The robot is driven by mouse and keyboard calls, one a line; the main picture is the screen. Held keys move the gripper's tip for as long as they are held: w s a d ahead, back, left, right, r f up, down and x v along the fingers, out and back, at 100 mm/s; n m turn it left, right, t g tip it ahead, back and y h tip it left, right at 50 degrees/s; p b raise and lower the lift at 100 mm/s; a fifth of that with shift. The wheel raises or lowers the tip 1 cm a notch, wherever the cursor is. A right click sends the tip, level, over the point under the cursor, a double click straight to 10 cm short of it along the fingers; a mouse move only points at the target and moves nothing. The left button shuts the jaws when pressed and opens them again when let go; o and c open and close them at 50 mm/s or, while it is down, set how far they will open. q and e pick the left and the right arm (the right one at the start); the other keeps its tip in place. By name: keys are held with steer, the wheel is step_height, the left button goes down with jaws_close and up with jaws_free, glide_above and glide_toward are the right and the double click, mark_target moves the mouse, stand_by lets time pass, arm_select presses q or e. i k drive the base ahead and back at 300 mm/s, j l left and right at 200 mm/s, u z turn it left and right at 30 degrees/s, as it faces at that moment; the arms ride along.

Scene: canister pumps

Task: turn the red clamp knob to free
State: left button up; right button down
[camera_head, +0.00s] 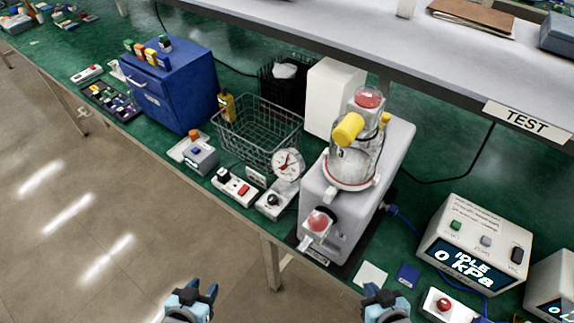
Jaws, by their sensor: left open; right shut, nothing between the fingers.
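A grey pump unit (345,217) stands at the table's front edge, right of centre, with a clear canister (353,165) on top. A round red knob (318,221) sits low on the unit's front; I cannot tell its turn position. A red cap (368,98) tops the canister, and a yellow knob (348,129) sticks out at its side. My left gripper (192,291) is open and empty, low in front of the table, well left of the red knob. My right gripper (386,294) is shut and empty, below and right of the red knob, apart from it.
A pressure gauge (288,164) and a switch box (234,188) stand left of the pump. A wire basket (257,128) is behind them. A display box (474,250) reading "IDLE 0 kPa" and a red-button box (446,306) are at right. A shelf (455,68) overhangs the back.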

mark_target(444, 304)
steer(key=z, duration=2)
